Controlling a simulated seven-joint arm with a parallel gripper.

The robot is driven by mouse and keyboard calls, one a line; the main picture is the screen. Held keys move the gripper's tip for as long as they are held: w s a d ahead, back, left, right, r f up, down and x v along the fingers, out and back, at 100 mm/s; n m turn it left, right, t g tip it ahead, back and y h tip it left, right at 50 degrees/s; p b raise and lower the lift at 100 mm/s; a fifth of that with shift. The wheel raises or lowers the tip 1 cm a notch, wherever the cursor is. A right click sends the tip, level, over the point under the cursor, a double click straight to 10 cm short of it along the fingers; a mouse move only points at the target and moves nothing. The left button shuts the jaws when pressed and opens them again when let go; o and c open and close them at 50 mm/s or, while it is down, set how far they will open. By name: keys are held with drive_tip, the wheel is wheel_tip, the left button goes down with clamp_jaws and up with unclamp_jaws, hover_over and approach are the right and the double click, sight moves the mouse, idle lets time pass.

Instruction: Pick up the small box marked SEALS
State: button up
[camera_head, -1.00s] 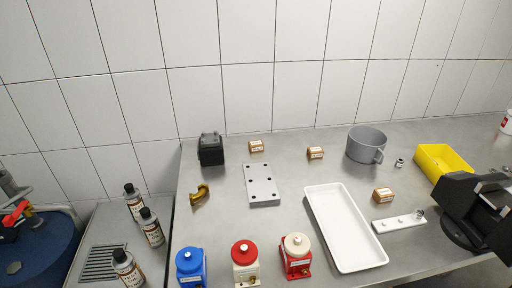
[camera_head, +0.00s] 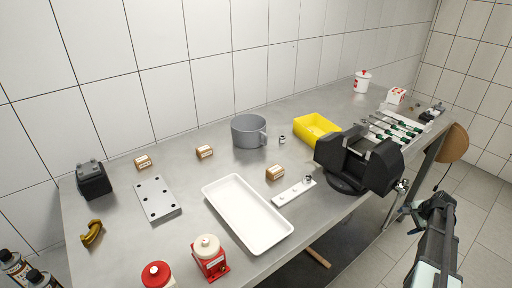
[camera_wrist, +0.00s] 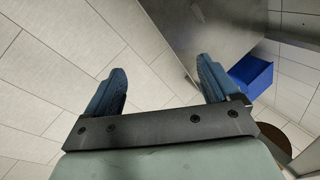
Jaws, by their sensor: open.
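Three small brown boxes with white labels stand apart on the steel bench in the head view: one at the back left (camera_head: 143,162), one at the back middle (camera_head: 205,152), and one right of the white tray (camera_head: 275,173). The labels are too small to read, so I cannot tell which is marked SEALS. My gripper (camera_wrist: 160,67) is open and empty in the wrist view, above the floor beside the bench. None of the boxes shows in the wrist view. In the head view my arm is at the lower right, off the bench's front edge.
A white tray (camera_head: 248,213), grey mug (camera_head: 249,131), yellow bin (camera_head: 317,129) and black vise (camera_head: 357,160) stand on the bench. A drilled plate (camera_head: 157,198) lies left, and a white strip (camera_head: 294,192) beside the tray. A blue bin (camera_wrist: 252,76) shows in the wrist view.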

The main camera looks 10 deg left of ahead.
drive_tip(key=w+d+r+t, duration=0.1)
drive_tip(key=w+d+r, duration=0.1)
drive_tip(key=w+r, duration=0.45)
drive_tip(key=w+d+r+t, duration=0.1)
drive_tip(key=w+d+r, duration=0.15)
drive_tip(key=r, duration=0.75)
drive_tip(key=w+d+r+t, duration=0.1)
drive_tip(key=w+r, duration=0.4)
drive_tip(key=r, duration=0.3)
drive_tip(key=w+a+r+n, duration=0.2)
drive_tip(key=w+a+r, duration=0.25)
drive_tip(key=a, duration=0.25)
drive_tip(key=w+a+r+n, duration=0.1)
drive_tip(key=w+a+r, duration=0.35)
drive_tip(key=a, duration=0.35)
drive_tip(key=a+r+n+g+y, duration=0.1)
drive_tip(key=a+n+g, duration=0.7)
drive_tip(key=a, duration=4.4)
wheel_tip(320, 180, up, 2)
drive_tip(key=n+h, duration=0.3)
drive_tip(key=n, duration=1)
hover_over(141, 158)
drive_tip(key=shift+t, duration=0.4)
wheel_tip(141, 158, down, 13)
drive_tip(key=shift+f, duration=0.15)
drive_tip(key=c, duration=1.2)
